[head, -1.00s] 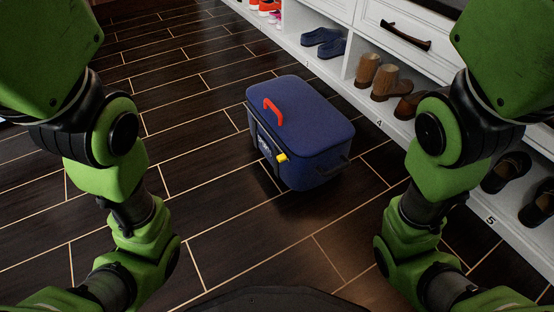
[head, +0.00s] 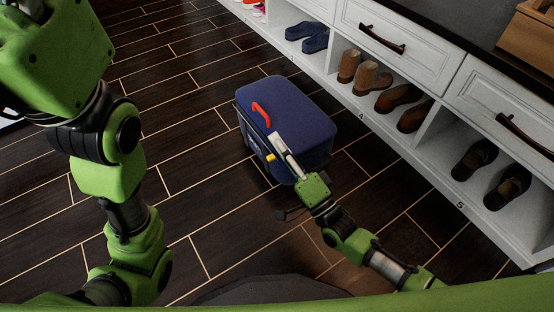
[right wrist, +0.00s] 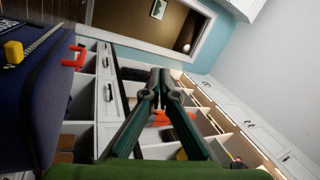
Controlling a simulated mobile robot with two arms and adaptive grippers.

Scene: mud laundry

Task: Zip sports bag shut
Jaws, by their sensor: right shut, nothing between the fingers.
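The sports bag (head: 300,105) is a dark blue boxy bag standing on the floor, with a red handle (head: 261,113) on its top. A small yellow tab (head: 270,157) shows at its near left side. In the right wrist view the bag (right wrist: 45,115) fills the left edge, with the yellow tab (right wrist: 13,50) beside a strip of zip teeth (right wrist: 42,38). My right gripper (head: 276,139) is shut and empty, in front of the bag close to the handle and tab; I cannot tell whether it touches. In its wrist view the fingertips (right wrist: 161,74) meet. My left gripper is out of view.
A white shoe cabinet (head: 440,130) with drawers runs along the right, holding blue shoes (head: 308,36), brown boots (head: 365,72) and dark shoes (head: 490,175). The dark plank floor (head: 190,130) left of the bag is clear.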

